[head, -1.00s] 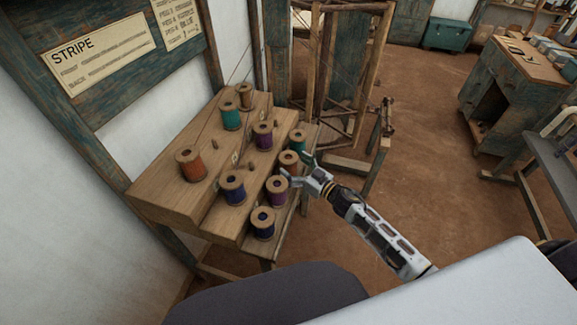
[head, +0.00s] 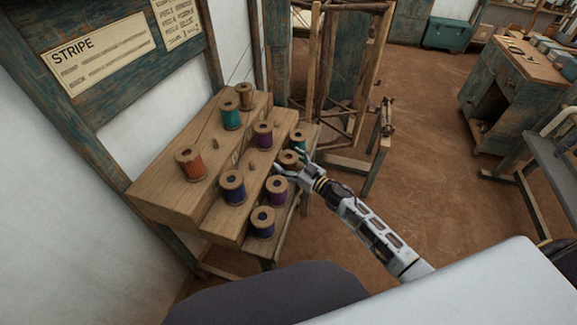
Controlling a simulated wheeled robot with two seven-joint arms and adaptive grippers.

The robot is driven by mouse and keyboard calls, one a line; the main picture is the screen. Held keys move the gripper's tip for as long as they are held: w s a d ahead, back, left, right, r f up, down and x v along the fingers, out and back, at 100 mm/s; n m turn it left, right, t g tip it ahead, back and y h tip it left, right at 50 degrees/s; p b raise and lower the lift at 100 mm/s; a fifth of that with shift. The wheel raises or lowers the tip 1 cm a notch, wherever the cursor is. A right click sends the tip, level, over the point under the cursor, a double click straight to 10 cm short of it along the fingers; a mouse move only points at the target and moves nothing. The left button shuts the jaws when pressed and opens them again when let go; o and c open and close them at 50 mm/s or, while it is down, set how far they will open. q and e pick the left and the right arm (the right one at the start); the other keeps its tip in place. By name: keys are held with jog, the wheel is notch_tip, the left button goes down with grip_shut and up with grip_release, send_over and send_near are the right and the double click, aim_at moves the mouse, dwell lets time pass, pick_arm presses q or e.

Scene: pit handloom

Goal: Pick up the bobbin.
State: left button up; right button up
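Several wound bobbins stand upright on a stepped wooden rack; the task does not say which one is meant. A copper-brown bobbin (head: 289,158) stands on the lowest step, between a teal bobbin (head: 298,139) and a purple bobbin (head: 276,188). My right gripper (head: 290,164) is at the copper-brown bobbin, with its fingers spread on either side of it. The fingers and palm hide its lower part, and I cannot tell whether they touch it. My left gripper is not in view.
The stepped rack (head: 150,195) also holds an orange bobbin (head: 190,163), a green one (head: 230,116) and blue ones (head: 233,187) close by. Short pegs stand between them. A wooden frame (head: 345,70) stands behind.

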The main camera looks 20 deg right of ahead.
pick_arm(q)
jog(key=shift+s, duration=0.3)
pick_arm(e)
jog(key=c, duration=0.9)
jog(key=shift+r, duration=0.1)
jog(key=shift+c, duration=0.2)
jog(key=shift+r+p, duration=0.35)
jog(key=shift+r, duration=0.65)
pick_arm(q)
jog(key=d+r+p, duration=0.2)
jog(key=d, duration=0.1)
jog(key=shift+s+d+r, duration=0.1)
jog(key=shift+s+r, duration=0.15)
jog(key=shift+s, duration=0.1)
pick_arm(e)
notch_tip(320, 180, up, 8)
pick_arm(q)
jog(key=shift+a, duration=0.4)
pick_arm(e)
jog(key=shift+f, duration=0.1)
jog(key=shift+w, duration=0.1)
